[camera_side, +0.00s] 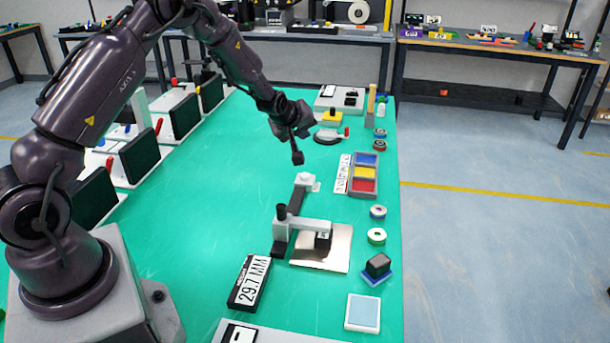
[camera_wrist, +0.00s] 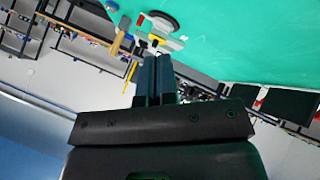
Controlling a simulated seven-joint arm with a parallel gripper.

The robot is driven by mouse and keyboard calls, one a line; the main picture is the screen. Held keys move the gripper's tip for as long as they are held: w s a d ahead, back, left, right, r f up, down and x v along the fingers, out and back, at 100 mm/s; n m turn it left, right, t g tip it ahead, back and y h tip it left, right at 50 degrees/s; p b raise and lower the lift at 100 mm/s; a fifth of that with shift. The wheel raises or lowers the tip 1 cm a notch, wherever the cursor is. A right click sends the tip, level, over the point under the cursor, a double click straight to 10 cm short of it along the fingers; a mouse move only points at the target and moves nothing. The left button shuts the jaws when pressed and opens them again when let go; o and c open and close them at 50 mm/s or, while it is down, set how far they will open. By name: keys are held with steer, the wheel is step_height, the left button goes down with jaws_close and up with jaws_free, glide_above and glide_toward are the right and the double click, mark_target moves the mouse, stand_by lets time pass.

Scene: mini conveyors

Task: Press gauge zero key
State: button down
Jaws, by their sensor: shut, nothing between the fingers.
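A black readout box (camera_side: 250,281) showing "29.7 MM" lies on the green table, in the lower middle of the side view. Beside it stands a grey gauge frame (camera_side: 303,222) with a black knob and a dark head over a shiny metal plate (camera_side: 335,255). A white button-like block (camera_side: 305,182) sits behind the frame, at the end of a dark strip. I cannot tell which part is the zero key. My gripper (camera_side: 298,158) is shut and empty, above the table near the white block. Its closed fingers (camera_wrist: 155,78) show in the wrist view, touching nothing.
A tray with blue, yellow and red compartments (camera_side: 351,187) stands to the right of my gripper. Tape rolls (camera_side: 377,236), a stamp (camera_side: 378,266) and a pale blue pad (camera_side: 362,312) line the right edge. Black panels (camera_side: 140,155) stand at left. The table's middle is clear.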

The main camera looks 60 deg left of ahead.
mark_target(303, 175)
steer(key=shift+f, duration=4.45)
steer(key=shift+f, duration=0.15)
steer(key=shift+f, duration=0.25)
steer(key=shift+f, duration=0.4)
steer(key=shift+r, duration=0.8)
steer(key=shift+r, duration=0.1)
